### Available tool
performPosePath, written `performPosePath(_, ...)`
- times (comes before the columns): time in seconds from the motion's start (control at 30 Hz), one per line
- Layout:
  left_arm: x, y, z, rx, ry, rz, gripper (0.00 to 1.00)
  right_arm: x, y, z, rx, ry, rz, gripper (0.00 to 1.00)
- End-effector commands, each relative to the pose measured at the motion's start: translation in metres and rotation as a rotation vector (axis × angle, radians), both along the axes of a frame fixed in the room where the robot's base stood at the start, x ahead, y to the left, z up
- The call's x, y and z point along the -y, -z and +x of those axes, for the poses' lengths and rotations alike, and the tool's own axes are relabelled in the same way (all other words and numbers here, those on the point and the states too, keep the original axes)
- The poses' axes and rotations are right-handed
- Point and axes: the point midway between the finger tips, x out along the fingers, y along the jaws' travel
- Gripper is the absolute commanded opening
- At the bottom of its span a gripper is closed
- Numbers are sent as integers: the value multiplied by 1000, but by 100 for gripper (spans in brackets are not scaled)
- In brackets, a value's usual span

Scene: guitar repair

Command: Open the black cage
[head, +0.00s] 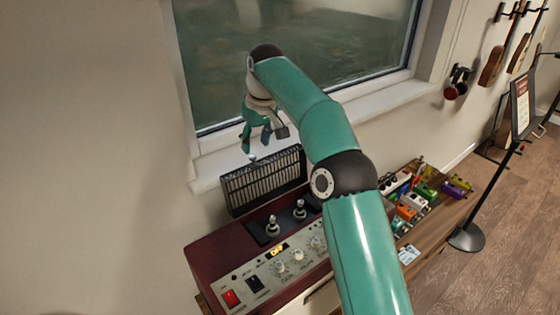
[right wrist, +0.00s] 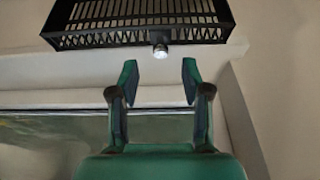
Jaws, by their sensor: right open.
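The black cage (head: 262,184) is a slatted box at the back of a dark red amplifier (head: 212,246), below the window. Its slatted side fills the top of the right wrist view (right wrist: 95,38), with a small silver knob (right wrist: 160,51) at the middle of its edge. My right gripper (head: 263,141) is above the cage in the head view. In the right wrist view the fingers (right wrist: 159,72) are open, empty and apart from the knob, which lies just beyond the tips, midway between them. The cage looks shut, but its inside is hidden. My left gripper is not in view.
Two silver-topped parts (head: 273,226) stand on the amplifier in front of the cage. The window sill (head: 209,172) runs close behind the cage. Several coloured pedals (head: 411,206) crowd the wooden bench to the right. A sign stand (head: 490,200) is farther right.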

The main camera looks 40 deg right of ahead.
Motion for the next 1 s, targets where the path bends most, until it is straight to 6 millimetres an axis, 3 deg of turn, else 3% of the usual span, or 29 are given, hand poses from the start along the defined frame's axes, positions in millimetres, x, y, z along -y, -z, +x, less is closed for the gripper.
performPosePath(0.7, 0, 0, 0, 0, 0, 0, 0, -5, 1, -86, 2, 1, 1, 48)
performPosePath(1.0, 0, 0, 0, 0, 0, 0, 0, -7, 2, -104, 1, -1, 2, 48)
